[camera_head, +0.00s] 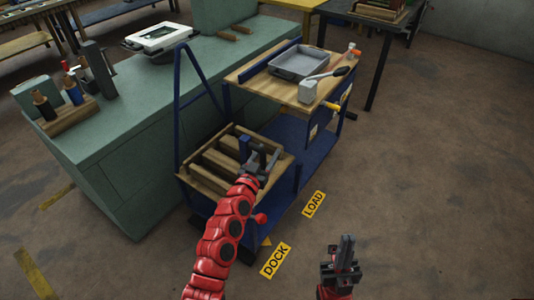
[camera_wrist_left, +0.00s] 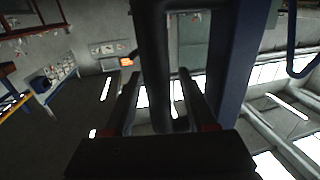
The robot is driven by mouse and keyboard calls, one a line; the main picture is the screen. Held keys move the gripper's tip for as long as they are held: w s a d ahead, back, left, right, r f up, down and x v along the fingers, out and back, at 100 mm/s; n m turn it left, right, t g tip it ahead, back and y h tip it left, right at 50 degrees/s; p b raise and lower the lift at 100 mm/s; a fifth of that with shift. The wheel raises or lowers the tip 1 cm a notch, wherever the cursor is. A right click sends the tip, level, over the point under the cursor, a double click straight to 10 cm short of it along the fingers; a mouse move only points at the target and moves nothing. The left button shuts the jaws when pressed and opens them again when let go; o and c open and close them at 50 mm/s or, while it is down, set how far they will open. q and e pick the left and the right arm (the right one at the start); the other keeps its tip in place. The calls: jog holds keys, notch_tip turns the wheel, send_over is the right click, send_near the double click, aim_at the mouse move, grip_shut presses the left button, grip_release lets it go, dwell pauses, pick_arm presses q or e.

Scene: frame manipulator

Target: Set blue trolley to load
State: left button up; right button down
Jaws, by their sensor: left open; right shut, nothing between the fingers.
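The blue trolley (camera_head: 318,158) stands beside the green bench. It has a wooden top, a lower blue deck and a slatted wooden rack (camera_head: 226,165) at its near left end. Yellow floor labels read DOCK (camera_head: 275,260) and LOAD (camera_head: 314,204); a small yellow arrow lies near DOCK. My left gripper (camera_head: 263,158) is open at the rack, close to a short blue post (camera_head: 244,149). My right gripper (camera_head: 346,245) is shut and empty over the floor.
A grey tray (camera_head: 299,64) and a white-headed tool (camera_head: 309,91) lie on the trolley top. The green bench (camera_head: 125,175) closely borders the trolley's left side. Floor to the right is clear.

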pick_arm(q)
grip_shut()
dwell(1.3)
